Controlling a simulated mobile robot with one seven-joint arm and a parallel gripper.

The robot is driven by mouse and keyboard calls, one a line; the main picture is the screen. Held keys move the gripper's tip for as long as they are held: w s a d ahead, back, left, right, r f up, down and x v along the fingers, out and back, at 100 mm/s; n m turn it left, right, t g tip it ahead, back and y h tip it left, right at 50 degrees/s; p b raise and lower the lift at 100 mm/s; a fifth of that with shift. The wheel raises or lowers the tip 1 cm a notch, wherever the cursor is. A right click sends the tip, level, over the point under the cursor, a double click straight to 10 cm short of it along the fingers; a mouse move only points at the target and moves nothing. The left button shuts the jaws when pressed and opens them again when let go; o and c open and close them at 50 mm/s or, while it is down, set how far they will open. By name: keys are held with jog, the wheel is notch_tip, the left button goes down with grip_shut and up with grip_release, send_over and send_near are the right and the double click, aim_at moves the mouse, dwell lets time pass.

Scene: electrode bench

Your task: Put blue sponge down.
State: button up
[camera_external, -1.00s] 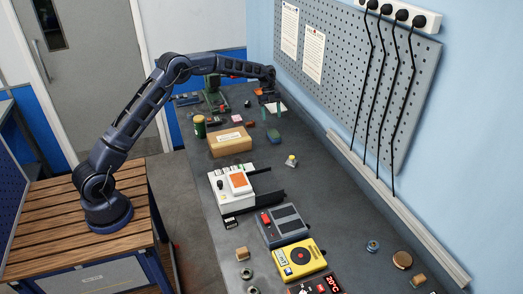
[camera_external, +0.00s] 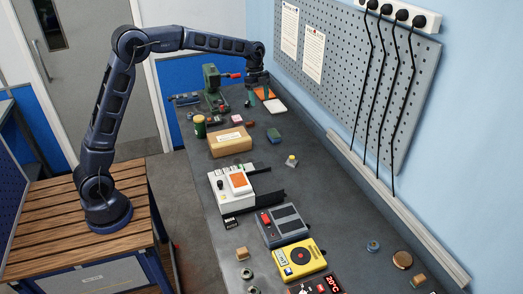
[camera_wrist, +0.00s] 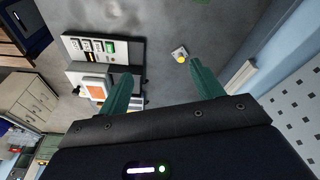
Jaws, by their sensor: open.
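A small blue-green block, which looks like the blue sponge (camera_external: 274,135), lies on the dark bench to the right of the cardboard box in the external view. My gripper (camera_external: 257,82) is up at the far end of the bench, well apart from the block. In the wrist view my gripper (camera_wrist: 160,85) shows two green fingers spread wide, with nothing between them. A small green patch (camera_wrist: 195,47) shows near the top of the wrist view; I cannot tell whether it is the sponge.
The cardboard box (camera_external: 230,142), a white device with an orange panel (camera_external: 238,181), a yellow device (camera_external: 299,257) and a green machine (camera_external: 213,86) stand on the bench. A small block with a yellow button (camera_external: 291,161) sits alone. The bench right of the sponge is clear.

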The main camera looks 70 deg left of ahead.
jog(key=s+d+r+n+t+y, duration=0.15)
jog(key=s+d+r, duration=0.25)
jog(key=s, duration=0.4)
jog(key=s+d+r+n, duration=0.3)
jog(key=s+d, duration=0.1)
jog(key=s, duration=0.5)
jog(key=s+d+r+n+y, duration=0.15)
jog(key=s+d+r, duration=0.25)
jog(key=s, duration=0.4)
jog(key=s+d+f+n+t, duration=0.1)
jog(key=s+f+n, duration=0.2)
jog(key=s, duration=0.9)
jog(key=s+d+f+n+t, duration=0.1)
jog(key=s+f+n, duration=0.3)
jog(key=s, duration=0.9)
jog(key=shift+s+d+n, duration=0.25)
jog(key=shift+d+n, duration=0.05)
jog(key=shift+d, duration=0.5)
